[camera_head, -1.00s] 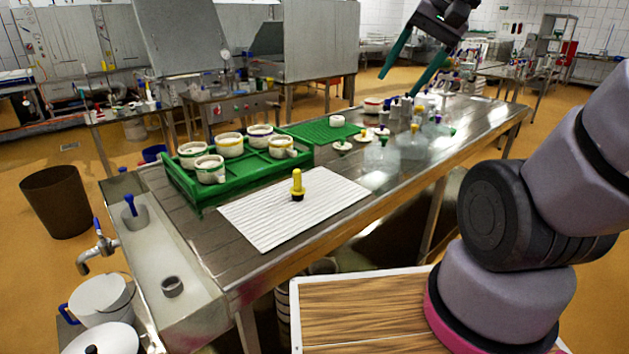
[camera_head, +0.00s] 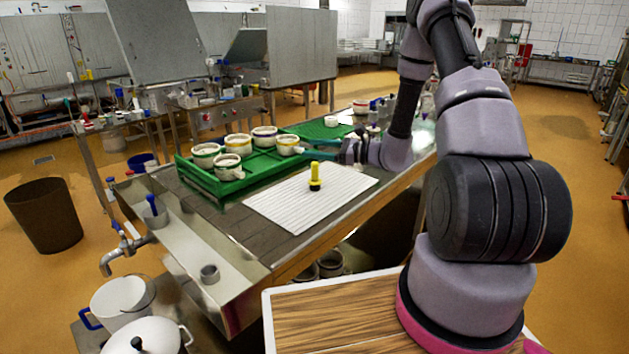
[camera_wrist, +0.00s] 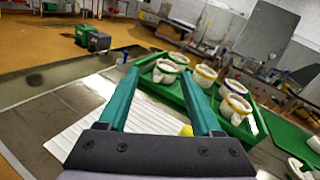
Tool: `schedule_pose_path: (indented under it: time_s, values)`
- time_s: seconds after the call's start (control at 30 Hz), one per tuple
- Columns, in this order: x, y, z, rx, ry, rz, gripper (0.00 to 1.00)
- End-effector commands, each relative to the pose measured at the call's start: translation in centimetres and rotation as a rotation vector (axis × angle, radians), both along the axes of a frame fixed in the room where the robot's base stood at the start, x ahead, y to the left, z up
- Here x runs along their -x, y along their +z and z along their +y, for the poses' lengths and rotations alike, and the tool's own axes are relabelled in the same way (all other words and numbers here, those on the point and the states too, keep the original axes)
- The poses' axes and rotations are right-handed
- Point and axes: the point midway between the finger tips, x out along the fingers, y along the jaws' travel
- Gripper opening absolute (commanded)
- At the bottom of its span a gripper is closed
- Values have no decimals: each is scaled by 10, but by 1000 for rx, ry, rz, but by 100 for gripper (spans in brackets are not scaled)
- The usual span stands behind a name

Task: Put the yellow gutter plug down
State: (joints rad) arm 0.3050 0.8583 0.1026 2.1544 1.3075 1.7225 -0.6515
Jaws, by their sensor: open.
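The yellow gutter plug (camera_head: 315,171) stands upright on the white ridged mat (camera_head: 285,211), its lower end dark. In the wrist view only a small yellow part of the plug (camera_wrist: 187,130) shows beside the right finger's base; the rest is hidden behind the gripper. My gripper (camera_head: 318,147), with teal fingers, is over the table beyond the plug and apart from it, beside the green tray. In the wrist view the fingers of my gripper (camera_wrist: 160,74) are spread with nothing between them.
A green tray (camera_head: 218,186) with several white moulds with coloured rims stands left of the mat. A second green tray (camera_head: 305,131) lies behind, with a white piece on it. A metal sink trough (camera_head: 185,232) runs along the table's left end. The mat around the plug is bare.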

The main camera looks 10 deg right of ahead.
Motion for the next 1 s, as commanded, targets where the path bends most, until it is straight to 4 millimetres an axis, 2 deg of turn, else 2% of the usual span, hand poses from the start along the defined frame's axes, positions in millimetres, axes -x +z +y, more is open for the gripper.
schedule_pose_path:
  time_s: [0.03, 0.1, 0.2, 0.33, 0.47, 0.7, 1.0]
  values:
    - [-9, -29, -12, -45, -77, 40, 66]
    - [-19, -60, -27, -93, -176, 75, 66]
    - [-27, -97, -46, -139, -297, 115, 66]
    - [-30, -127, -61, -167, -390, 145, 66]
    - [-35, -138, -64, -175, -425, 153, 66]
    - [-64, -139, -42, -174, -427, 153, 66]
    - [-84, -137, -24, -175, -426, 153, 66]
